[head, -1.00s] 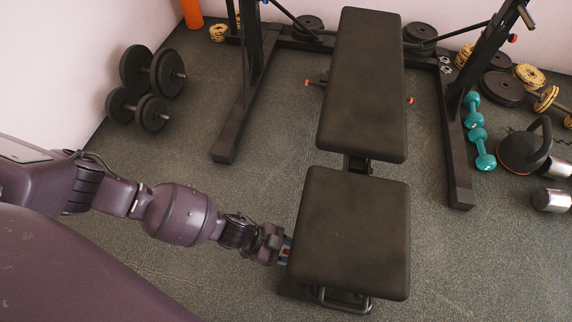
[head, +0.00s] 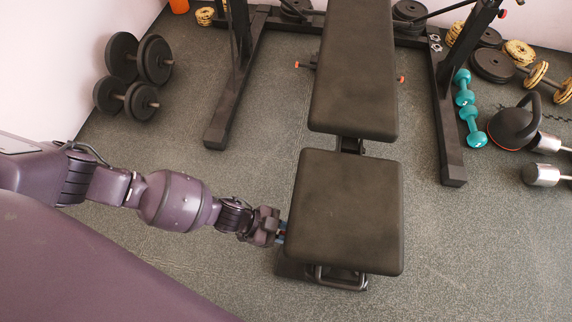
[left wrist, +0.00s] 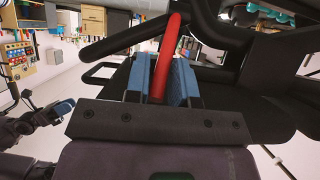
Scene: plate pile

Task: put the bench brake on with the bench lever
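The black bench (head: 347,210) stands mid-picture in the head view, with a flat seat in front and a longer back pad behind. My left gripper (head: 282,232) is at the left edge of the seat, low beside it. In the left wrist view the red bench lever (left wrist: 170,45) runs between the blue finger pads of my left gripper (left wrist: 162,80). Both pads lie against it, and the gripper looks shut on it. The seat hides the lever in the head view. What looks like my right gripper (left wrist: 62,108), blue-tipped, shows small at the left of the wrist view; its opening is unclear.
Black rack uprights (head: 450,120) flank the bench. Dark dumbbells (head: 140,60) lie at the left wall. Teal dumbbells (head: 473,125), a kettlebell (head: 512,125) and weight plates (head: 495,65) lie at the right. The floor in front of the bench is clear.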

